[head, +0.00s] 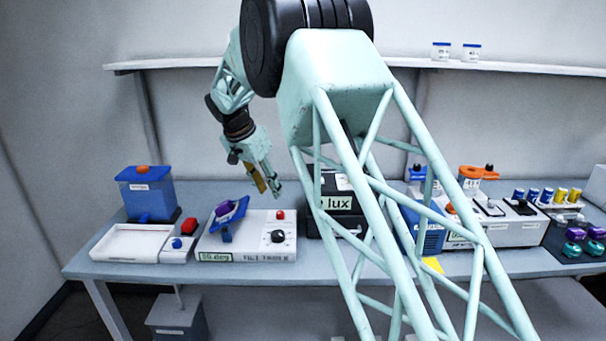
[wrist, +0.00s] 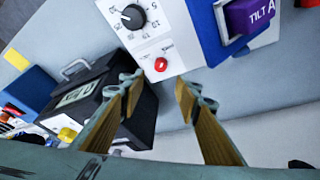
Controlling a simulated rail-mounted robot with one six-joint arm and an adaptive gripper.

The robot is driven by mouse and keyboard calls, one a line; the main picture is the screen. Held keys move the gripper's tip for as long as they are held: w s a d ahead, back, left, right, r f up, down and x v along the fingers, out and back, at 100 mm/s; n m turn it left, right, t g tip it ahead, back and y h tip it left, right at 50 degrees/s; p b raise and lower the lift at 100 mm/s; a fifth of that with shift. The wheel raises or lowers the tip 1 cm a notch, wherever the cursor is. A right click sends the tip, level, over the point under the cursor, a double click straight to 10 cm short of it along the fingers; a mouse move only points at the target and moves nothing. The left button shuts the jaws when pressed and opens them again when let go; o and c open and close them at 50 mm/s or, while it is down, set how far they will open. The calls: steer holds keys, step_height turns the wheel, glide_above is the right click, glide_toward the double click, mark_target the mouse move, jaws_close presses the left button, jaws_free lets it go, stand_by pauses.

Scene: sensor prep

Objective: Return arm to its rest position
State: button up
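My gripper (head: 268,187) hangs in the air above the bench, over the right part of the tilt table unit. In the wrist view its two wooden-faced fingers (wrist: 160,90) stand apart with nothing between them, so it is open and empty. My pale green lattice arm crosses the head view and hides part of the bench's middle. The tilt table unit (head: 250,250) is a white box with a black knob (head: 278,236), a red button (head: 281,215) and a blue tilted plate bearing a purple block (head: 224,209). In the wrist view the purple block (wrist: 255,15) reads "TILT A".
A black box reading "lux" (head: 338,203) stands right of the tilt unit. A blue box (head: 147,193) and white tray (head: 130,242) stand at the left. Coloured cylinders (head: 547,195) stand at the far right. A wall shelf (head: 170,62) runs behind my arm.

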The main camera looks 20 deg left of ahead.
steer(key=s+d+n+g+b, duration=0.1)
steer(key=s+d+n+g, duration=0.1)
steer(key=s+d, duration=0.9)
steer(key=s+d+n+g+b, duration=0.1)
steer(key=s+d+n, duration=0.2)
steer(key=s+d, duration=0.8)
steer(key=s+d+f+n+g+y+b, duration=0.1)
steer(key=s+d+f+n+g, duration=0.2)
steer(key=s+d, duration=1.65)
steer(key=s+d+r+m+t+p, duration=0.1)
steer(key=s+d+r+m+t, duration=0.1)
steer(key=s+d+r, duration=0.5)
steer(key=s+d+r+m+t+y+p, duration=0.1)
steer(key=s+d+r+m+t+p, duration=0.1)
steer(key=s+d+r, duration=0.6)
steer(key=shift+s+d+r+t, duration=0.15)
steer(key=shift+s+r+t, duration=0.55)
steer(key=shift+r, duration=2)
steer(key=shift+w, duration=0.25)
